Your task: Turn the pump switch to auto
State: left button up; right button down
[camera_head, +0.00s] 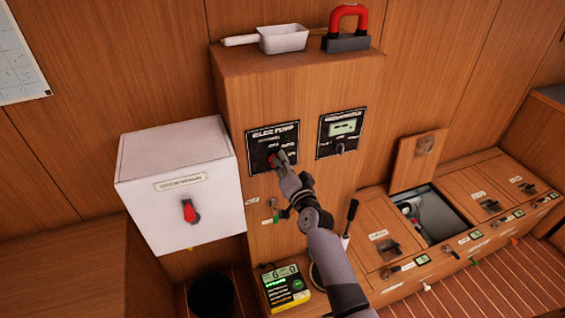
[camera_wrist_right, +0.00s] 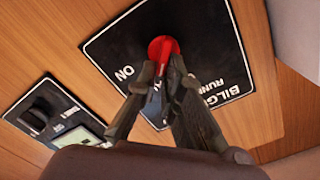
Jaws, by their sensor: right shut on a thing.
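The black bilge pump panel (camera_head: 262,140) is on the front of the wooden cabinet. It also shows in the right wrist view (camera_wrist_right: 115,50). Its red switch knob (camera_wrist_right: 162,47) sits between my right gripper's fingertips. My right gripper (camera_head: 277,160) is shut on the red knob and covers most of it in the head view. In the right wrist view the two fingers (camera_wrist_right: 163,72) meet at the knob. The word ON shows on the panel beside the knob; the auto label cannot be made out. My left gripper is not in view.
A second panel with a display (camera_head: 341,133) is right of the pump panel. A white box with a red switch (camera_head: 190,210) stands out at left. A green-lit meter (camera_head: 285,287) is below. A scoop (camera_head: 283,39) and a red-handled block (camera_head: 346,42) lie on the cabinet top. An open locker (camera_head: 447,232) is at right.

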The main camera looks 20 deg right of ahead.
jog(key=c, duration=1.7)
grip_release()
jog(key=shift+s, duration=0.1)
jog(key=s, duration=1.2)
jog(key=shift+d, duration=0.2)
jog(key=shift+w, duration=0.1)
